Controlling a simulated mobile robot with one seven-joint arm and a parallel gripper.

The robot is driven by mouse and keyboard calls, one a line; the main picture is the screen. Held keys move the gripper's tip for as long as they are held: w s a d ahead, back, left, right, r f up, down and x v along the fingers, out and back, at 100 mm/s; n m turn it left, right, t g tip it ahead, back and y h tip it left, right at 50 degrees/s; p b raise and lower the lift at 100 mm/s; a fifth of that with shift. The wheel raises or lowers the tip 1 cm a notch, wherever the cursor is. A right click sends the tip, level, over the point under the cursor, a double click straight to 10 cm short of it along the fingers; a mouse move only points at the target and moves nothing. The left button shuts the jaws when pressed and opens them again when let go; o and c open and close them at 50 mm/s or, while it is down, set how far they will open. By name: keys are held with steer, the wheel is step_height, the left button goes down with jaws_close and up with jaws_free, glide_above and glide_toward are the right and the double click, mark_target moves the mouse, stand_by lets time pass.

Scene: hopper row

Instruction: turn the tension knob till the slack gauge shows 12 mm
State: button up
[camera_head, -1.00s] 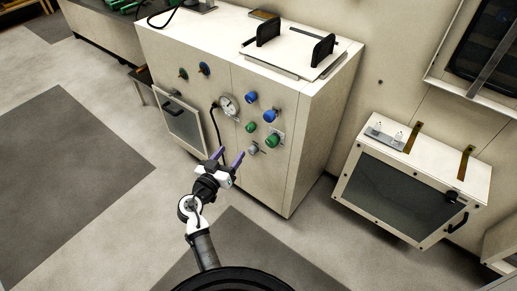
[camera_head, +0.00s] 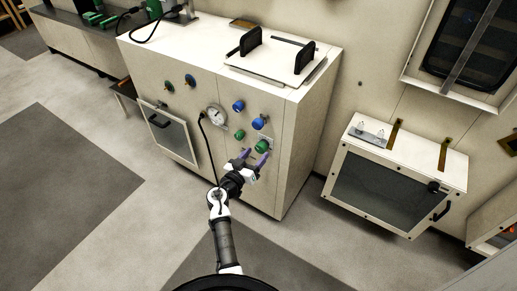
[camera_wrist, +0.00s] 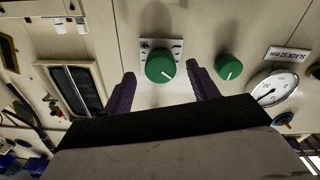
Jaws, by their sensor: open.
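A large green knob (camera_head: 261,146) with a white pointer line sits on a marked plate on the cabinet front; it also shows in the wrist view (camera_wrist: 160,67). A smaller green knob (camera_head: 240,134) is beside it, also in the wrist view (camera_wrist: 228,67). I cannot read which is the tension knob. The round gauge (camera_head: 216,116) shows in the wrist view (camera_wrist: 273,87) near a label reading "SLACK 12 mm"; its needle reading is unclear. My gripper (camera_head: 254,156) is open, its purple fingers (camera_wrist: 163,74) either side of the large knob in the wrist view. Contact cannot be told.
Two blue knobs (camera_head: 258,123) sit above the green ones. A windowed door (camera_head: 168,132) is at the cabinet's left, and a windowed box (camera_head: 391,188) stands to the right. The floor in front is open.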

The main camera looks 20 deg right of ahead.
steer(key=shift+x, duration=1.35)
steer(key=shift+c, duration=0.5)
steer(key=c, duration=0.9)
steer(key=shift+f, duration=0.1)
steer(key=n+b, duration=0.1)
steer(key=n, duration=0.1)
steer(key=shift+n+b, duration=0.4)
steer(key=shift+s+n+b, duration=0.1)
steer(key=shift+n+b, duration=0.65)
steer(key=shift+n, duration=1.45)
